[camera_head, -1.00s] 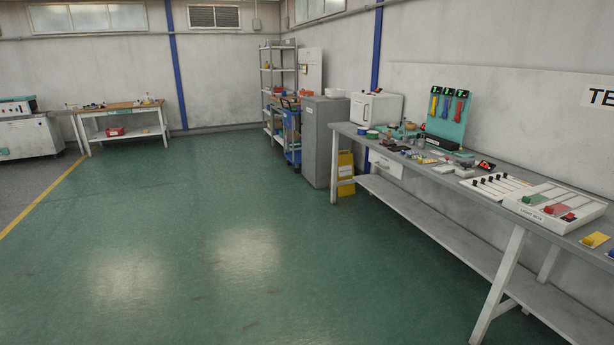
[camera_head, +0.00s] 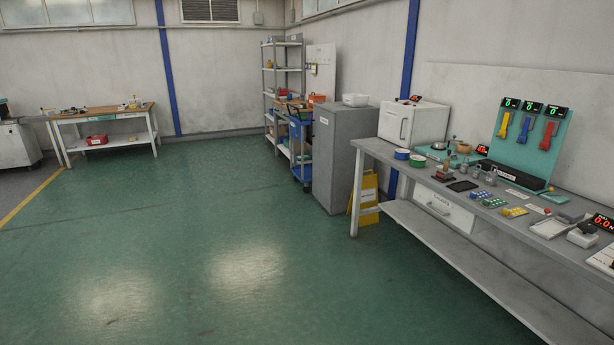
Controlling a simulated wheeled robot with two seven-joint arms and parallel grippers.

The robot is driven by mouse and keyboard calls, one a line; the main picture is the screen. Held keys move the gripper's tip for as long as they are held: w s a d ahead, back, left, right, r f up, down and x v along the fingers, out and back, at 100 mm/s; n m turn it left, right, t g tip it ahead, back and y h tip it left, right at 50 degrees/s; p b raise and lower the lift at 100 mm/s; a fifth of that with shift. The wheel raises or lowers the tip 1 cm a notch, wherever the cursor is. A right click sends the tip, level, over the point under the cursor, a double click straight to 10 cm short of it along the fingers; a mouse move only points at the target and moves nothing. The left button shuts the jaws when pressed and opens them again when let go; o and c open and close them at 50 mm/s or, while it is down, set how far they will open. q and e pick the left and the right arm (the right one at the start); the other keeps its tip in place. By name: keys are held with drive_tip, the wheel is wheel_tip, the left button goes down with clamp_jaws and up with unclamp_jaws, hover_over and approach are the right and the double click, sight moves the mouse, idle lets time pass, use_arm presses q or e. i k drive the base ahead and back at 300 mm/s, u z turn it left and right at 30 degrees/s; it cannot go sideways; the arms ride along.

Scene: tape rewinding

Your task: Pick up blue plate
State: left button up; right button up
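I cannot make out a clear blue plate. On the long grey workbench (camera_head: 372,146) at the right lies a small flat blue piece (camera_head: 480,195), too small to tell what it is. Neither of my grippers is in view.
The bench also holds a white cabinet (camera_head: 412,122), a teal stand with hanging coloured straps (camera_head: 530,140) and small parts. A grey cabinet (camera_head: 342,160), yellow floor sign (camera_head: 366,200) and blue cart (camera_head: 300,150) stand beyond. The green floor is clear.

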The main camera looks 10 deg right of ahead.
sight(484, 194)
drive_tip(key=z, duration=0.35)
drive_tip(key=i, duration=1.05)
drive_tip(key=z, duration=1.55)
drive_tip(key=i, duration=0.9)
drive_tip(key=z, duration=0.8)
